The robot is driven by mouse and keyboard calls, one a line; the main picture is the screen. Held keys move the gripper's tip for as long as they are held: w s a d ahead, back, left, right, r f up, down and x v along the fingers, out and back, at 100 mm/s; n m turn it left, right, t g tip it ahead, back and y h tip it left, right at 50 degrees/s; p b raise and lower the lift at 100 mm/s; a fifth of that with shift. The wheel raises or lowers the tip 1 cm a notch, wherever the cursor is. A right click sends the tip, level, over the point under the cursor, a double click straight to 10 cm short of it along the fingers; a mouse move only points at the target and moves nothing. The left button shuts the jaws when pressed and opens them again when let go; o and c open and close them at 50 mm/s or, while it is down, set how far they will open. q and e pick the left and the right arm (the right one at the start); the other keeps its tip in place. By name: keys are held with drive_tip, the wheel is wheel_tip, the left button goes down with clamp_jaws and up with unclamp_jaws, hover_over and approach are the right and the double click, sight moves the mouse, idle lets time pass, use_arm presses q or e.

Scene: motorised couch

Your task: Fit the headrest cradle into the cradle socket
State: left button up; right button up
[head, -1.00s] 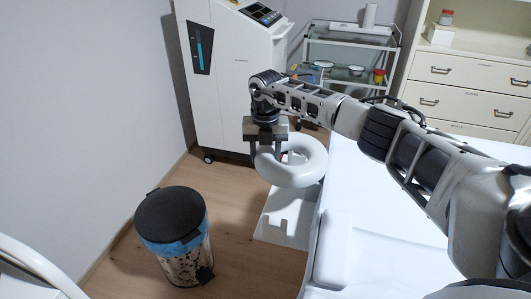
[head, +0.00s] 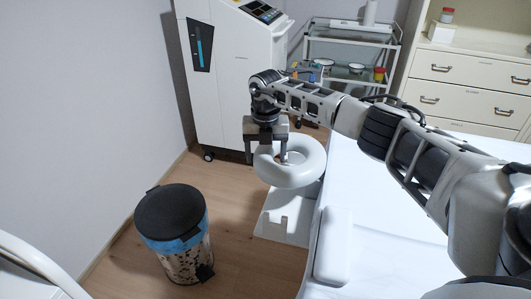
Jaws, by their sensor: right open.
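The headrest cradle is a white padded ring (head: 308,170) at the far end of the white couch. My right gripper (head: 266,160) is at the ring's left-rear side, pointing down. Its jaws are open, with one finger outside the ring and the other over or in its hole, so the rim lies between them. A white plate with an upright notched piece (head: 284,222) shows below the ring at the couch end. I cannot tell whether this holds the cradle socket, and any joint under the ring is hidden. My left gripper is not in view.
The white couch top (head: 390,215) fills the right, with a pad (head: 333,245) along its left edge. A pedal bin (head: 174,235) stands on the floor at left. A white machine (head: 228,80), a glass trolley (head: 350,55) and drawers (head: 470,75) stand behind. Floor between bin and couch is clear.

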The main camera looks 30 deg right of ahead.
wheel_tip(320, 180, up, 16)
idle(0.3)
idle(0.3)
